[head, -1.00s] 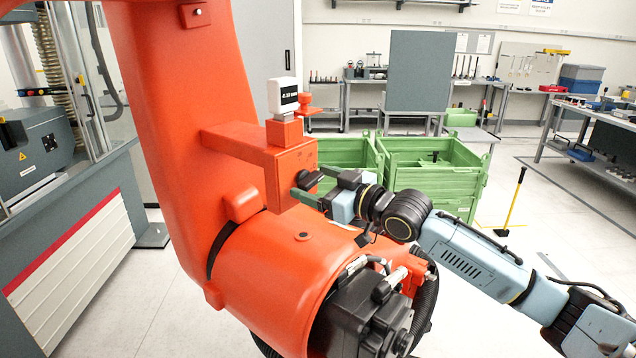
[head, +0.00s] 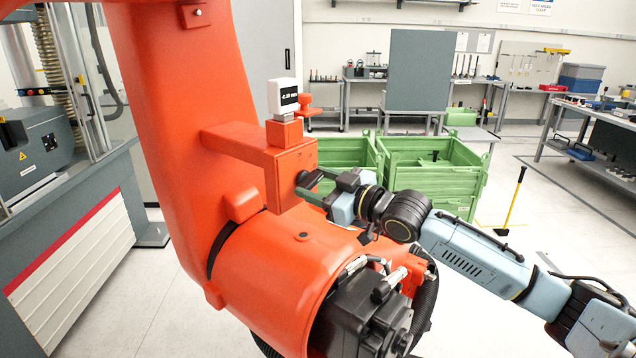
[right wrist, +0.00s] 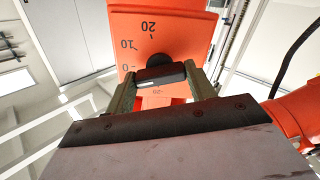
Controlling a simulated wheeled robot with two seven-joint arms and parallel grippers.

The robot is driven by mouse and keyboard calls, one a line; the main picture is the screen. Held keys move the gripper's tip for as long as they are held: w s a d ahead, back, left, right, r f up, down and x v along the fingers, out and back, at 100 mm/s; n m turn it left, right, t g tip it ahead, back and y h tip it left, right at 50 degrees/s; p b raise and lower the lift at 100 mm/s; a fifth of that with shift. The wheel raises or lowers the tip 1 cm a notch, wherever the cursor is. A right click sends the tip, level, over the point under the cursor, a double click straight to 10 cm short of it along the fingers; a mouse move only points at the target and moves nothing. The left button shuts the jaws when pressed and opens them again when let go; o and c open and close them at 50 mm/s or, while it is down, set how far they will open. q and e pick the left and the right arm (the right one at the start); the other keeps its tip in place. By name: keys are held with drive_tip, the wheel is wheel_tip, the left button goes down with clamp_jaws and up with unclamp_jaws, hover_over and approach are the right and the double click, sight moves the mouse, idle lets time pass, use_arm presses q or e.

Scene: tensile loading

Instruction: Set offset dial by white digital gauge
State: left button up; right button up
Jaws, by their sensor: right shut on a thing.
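The white digital gauge (head: 283,96) stands on top of the orange bracket of the large orange machine arm. Its dark display faces me; its small digits are blurred and I cannot read them surely. The offset dial (head: 303,178) is a black knob on the bracket's side face. In the right wrist view the dial (right wrist: 160,73) is a dark bar on a round hub, with printed marks 20, 10, 0 and -20 around it. My right gripper (head: 314,186) is shut on the dial, one greenish finger on each side. My left gripper is not in view.
The large orange arm (head: 180,120) fills the left and middle, close to my right gripper. Green crates (head: 440,180) stand on the floor behind. A grey testing machine (head: 70,220) is at the left. Open floor lies to the right, with a yellow-handled tool (head: 513,200).

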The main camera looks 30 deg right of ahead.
drive_tip(key=n+p, duration=0.1)
drive_tip(key=n, duration=0.2)
drive_tip(key=shift+r, duration=0.1)
drive_tip(key=shift+n+p, duration=0.35)
drive_tip(key=shift+n, duration=1.25)
drive_tip(key=o, duration=1)
drive_tip(key=shift+s, duration=0.1)
